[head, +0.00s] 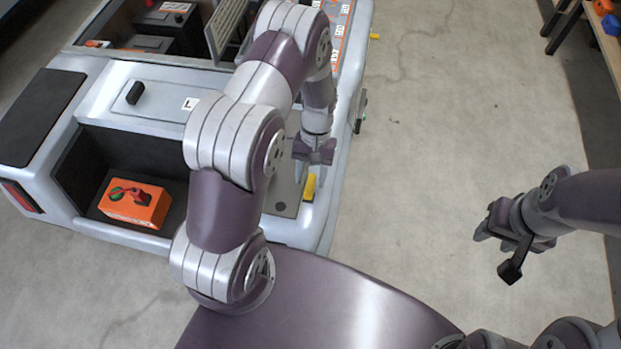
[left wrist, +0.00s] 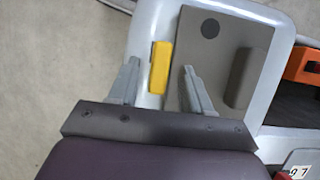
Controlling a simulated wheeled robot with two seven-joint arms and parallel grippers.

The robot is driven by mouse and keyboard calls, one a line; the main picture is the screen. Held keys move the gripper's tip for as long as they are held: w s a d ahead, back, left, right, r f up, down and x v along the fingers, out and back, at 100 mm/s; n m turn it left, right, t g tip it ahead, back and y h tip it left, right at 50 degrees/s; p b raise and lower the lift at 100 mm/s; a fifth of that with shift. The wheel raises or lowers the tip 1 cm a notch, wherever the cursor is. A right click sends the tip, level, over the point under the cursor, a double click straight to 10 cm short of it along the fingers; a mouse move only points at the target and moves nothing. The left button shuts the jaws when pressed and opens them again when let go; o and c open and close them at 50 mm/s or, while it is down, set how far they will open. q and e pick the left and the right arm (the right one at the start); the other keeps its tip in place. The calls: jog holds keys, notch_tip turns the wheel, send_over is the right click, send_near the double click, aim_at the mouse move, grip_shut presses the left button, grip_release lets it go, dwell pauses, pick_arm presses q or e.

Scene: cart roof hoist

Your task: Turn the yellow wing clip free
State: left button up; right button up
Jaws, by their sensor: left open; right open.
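The yellow wing clip (head: 309,187) sits at the near right corner of the cart, beside a grey panel (head: 285,190). My left gripper (head: 309,172) is open, just above or at the clip. In the left wrist view the clip (left wrist: 160,67) appears between the two open fingers (left wrist: 160,68), lengthwise along them, with a visible gap on each side. No contact shows, and I cannot tell the height left between fingers and clip. The panel (left wrist: 225,85) lies under the right-hand finger. My right gripper (head: 490,226) is open and empty, over the floor at the right.
Another yellow piece (head: 374,36) sticks out from the cart's far right side. An orange box (head: 134,203) sits in the cart's open bay. My left arm hides part of the cart. A table (head: 562,25) stands at the far right; the floor between is clear.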

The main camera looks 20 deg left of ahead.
pick_arm(q)
jog(key=d+p+v, duration=0.1)
jog(key=p+v, duration=0.1)
jog(key=v, duration=0.8)
jog(key=shift+w+a+r, duration=0.15)
jog(key=shift+a+r, duration=0.2)
jog(key=shift+a, duration=0.15)
